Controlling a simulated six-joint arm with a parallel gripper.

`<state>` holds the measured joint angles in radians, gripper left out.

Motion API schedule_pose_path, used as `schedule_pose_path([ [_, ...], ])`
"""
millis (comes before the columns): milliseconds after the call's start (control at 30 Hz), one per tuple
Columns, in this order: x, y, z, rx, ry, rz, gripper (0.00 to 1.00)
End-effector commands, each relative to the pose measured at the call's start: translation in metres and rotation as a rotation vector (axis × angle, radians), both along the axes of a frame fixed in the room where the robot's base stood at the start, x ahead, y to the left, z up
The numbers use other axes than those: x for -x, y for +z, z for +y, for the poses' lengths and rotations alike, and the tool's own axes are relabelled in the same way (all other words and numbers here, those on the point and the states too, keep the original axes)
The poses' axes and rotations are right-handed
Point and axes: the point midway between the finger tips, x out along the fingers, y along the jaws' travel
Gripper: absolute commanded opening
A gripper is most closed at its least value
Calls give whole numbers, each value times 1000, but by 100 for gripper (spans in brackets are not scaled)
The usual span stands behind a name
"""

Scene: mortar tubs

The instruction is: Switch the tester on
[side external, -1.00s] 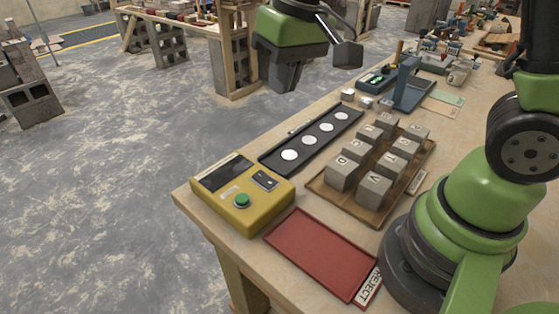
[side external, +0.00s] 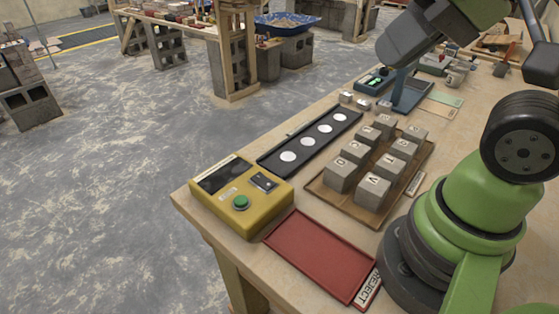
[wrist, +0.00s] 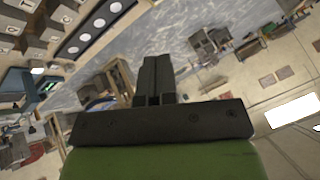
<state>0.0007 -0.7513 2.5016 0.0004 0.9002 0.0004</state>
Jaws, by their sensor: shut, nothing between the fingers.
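A yellow box (side external: 265,212) with a dark screen (side external: 222,174), a green round button (side external: 240,202) and a small black switch panel (side external: 264,181) sits at the table's near left corner. No lit reading shows on its screen. A blue device (side external: 406,92) stands farther back, with a small lit green display (side external: 375,82); it also shows in the wrist view (wrist: 18,86). My gripper (side external: 390,50) is raised at the top right, above and well away from the yellow box. In the wrist view its fingers (wrist: 156,65) are shut and empty.
A black tray (side external: 268,163) with several white discs lies behind the yellow box. A wooden tray (side external: 318,188) of lettered grey cubes is to its right. A red reject tray (side external: 318,255) lies in front. Small pale cubes (side external: 346,98) sit near the blue device.

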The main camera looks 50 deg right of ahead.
Motion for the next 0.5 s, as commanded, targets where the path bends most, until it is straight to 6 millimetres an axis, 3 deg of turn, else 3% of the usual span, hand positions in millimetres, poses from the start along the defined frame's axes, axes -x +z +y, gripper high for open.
schedule_pose_path([
  [267, -21, 1, 0, 32, 31, 62, 0],
  [500, -73, -12, 4, 112, 108, 191, 0],
])
